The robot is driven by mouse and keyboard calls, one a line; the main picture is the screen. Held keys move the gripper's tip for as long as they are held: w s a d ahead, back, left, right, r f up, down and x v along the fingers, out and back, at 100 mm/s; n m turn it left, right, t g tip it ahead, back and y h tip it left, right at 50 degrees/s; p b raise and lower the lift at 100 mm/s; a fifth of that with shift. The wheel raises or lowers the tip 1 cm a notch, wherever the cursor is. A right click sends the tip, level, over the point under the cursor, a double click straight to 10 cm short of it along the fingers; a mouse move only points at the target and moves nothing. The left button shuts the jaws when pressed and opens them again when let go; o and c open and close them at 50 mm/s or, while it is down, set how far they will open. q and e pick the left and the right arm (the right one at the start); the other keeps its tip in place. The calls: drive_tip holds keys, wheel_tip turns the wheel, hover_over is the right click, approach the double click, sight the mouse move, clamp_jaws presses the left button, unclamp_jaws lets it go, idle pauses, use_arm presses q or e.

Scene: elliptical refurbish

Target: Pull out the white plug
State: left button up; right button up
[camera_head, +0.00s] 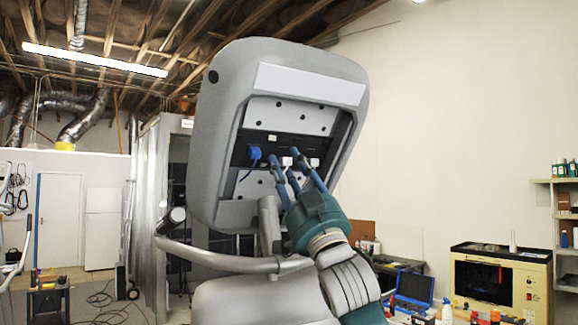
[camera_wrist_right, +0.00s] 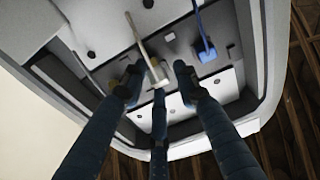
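The white plug (camera_head: 287,161) sits in the dark socket strip on the back of the grey console (camera_head: 215,110). In the right wrist view the white plug (camera_wrist_right: 156,73) has a pale cable running off it and lies between my blue fingertips. My right gripper (camera_head: 288,165) is at the strip, its fingers spread around the white plug. In the right wrist view the fingers of my right gripper (camera_wrist_right: 158,84) look apart; contact with the plug is not clear. A blue plug (camera_head: 255,153) sits left of the white one in the head view. My left gripper is not in view.
The blue plug (camera_wrist_right: 207,54) and its blue cable are close beside the fingers in the right wrist view. The console's raised rim (camera_head: 352,130) surrounds the recess. A curved grey handlebar (camera_head: 215,259) passes below. A workbench with a yellow-framed box (camera_head: 500,282) stands at right.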

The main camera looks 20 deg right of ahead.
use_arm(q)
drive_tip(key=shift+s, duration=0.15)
use_arm(e)
drive_tip(key=v, duration=1.2)
drive_tip(key=shift+d, duration=0.1)
